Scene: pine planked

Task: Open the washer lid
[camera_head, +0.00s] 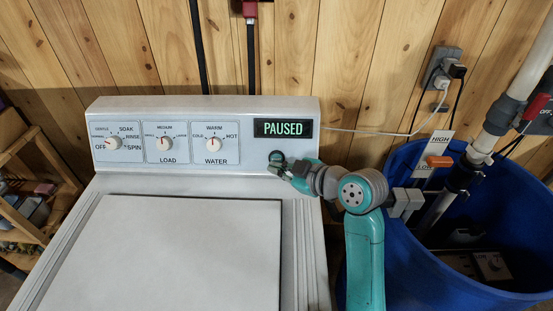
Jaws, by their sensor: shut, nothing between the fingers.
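The white washer (290,240) stands in the left and middle of the head view. Its flat lid (165,250) lies shut on top. My gripper (274,160) is shut and empty, in front of the control panel (240,115), just under the display reading PAUSED (283,128). A round dark button shows right at the fingertips; I cannot tell whether they touch it. My gripper is beyond the lid's back right corner and apart from the lid.
A blue barrel (400,270) with pipes and an orange-handled HIGH/LOW switch (438,161) stands on the right. A wooden shelf (35,195) is at the left. An outlet (440,68) with cords is on the plank wall behind. The space above the lid is clear.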

